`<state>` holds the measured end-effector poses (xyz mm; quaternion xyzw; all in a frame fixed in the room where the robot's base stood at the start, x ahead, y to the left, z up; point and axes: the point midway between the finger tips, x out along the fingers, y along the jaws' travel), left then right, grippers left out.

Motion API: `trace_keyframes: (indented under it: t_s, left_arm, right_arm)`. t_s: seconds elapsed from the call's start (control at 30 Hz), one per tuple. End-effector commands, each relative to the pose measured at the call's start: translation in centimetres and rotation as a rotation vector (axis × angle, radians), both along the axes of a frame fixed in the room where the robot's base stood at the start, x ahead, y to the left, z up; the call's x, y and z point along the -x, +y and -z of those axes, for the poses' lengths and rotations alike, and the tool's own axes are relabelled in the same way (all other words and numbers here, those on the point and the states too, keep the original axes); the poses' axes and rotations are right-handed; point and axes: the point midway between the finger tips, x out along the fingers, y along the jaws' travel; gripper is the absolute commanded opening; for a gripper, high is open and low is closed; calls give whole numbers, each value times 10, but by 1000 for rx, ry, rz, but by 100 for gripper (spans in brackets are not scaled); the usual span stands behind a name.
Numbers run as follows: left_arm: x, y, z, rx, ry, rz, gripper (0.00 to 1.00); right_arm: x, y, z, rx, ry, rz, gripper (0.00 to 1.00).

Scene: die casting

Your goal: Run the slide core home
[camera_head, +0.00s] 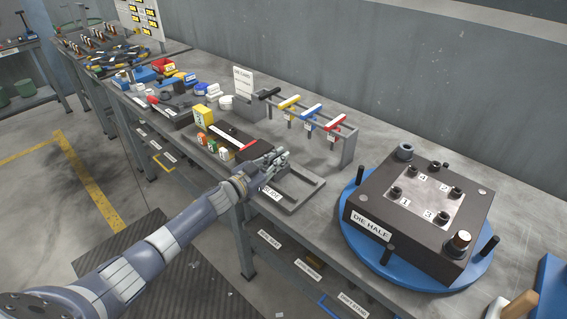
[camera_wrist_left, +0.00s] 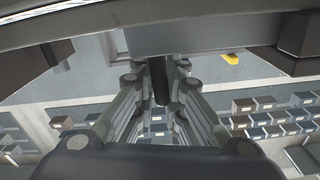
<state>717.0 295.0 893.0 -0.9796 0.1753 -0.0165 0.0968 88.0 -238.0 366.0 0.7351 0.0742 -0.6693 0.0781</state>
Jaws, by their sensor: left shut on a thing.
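My left gripper (camera_head: 275,160) reaches in over the bench from the left. It is shut on a dark, narrow rod-like part (camera_wrist_left: 160,82), which shows between the fingers in the left wrist view. I take this part to belong to the slide core, but its full shape is hidden by the fingers. A grey open frame (camera_head: 313,181) with a partly covered label lies under and beside the gripper. A dark block (camera_head: 256,132) with a red and white strip sits just behind the gripper. How far the slide core sits along its travel cannot be told. My right gripper is not in view.
The die half (camera_head: 373,197) sits on a blue round base (camera_head: 350,222) at the right. A rack (camera_head: 350,150) with coloured handles stands behind the frame. A yellow block (camera_head: 203,116) and small coloured items stand left. Bare bench lies between frame and die half.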

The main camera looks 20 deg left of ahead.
Motion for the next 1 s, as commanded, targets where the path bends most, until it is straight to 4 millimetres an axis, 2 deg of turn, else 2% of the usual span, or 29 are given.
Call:
trace_keyframes:
  t_s: [0.03,0.13,0.17,0.2,0.23,0.67,0.83,1.0]
  left_arm:
    - [-2,6,-5,-8,-8,-9,0]
    - [-2,6,-6,-8,-8,-10,0]
    - [-3,7,-6,-9,-9,-11,17]
    - [-3,7,-6,-7,-9,-12,26]
    - [-3,7,-6,-7,-9,-12,30]
    - [1,6,-3,-4,-2,-9,30]
    - [20,12,-2,-5,-1,-7,30]
    - [50,23,-2,-4,-2,-7,30]
  right_arm:
    - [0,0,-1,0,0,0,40]
    - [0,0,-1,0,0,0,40]
    - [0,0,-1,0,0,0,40]
    - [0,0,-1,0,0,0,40]
    - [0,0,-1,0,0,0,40]
    - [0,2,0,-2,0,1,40]
    - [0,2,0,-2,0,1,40]
    - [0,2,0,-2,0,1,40]
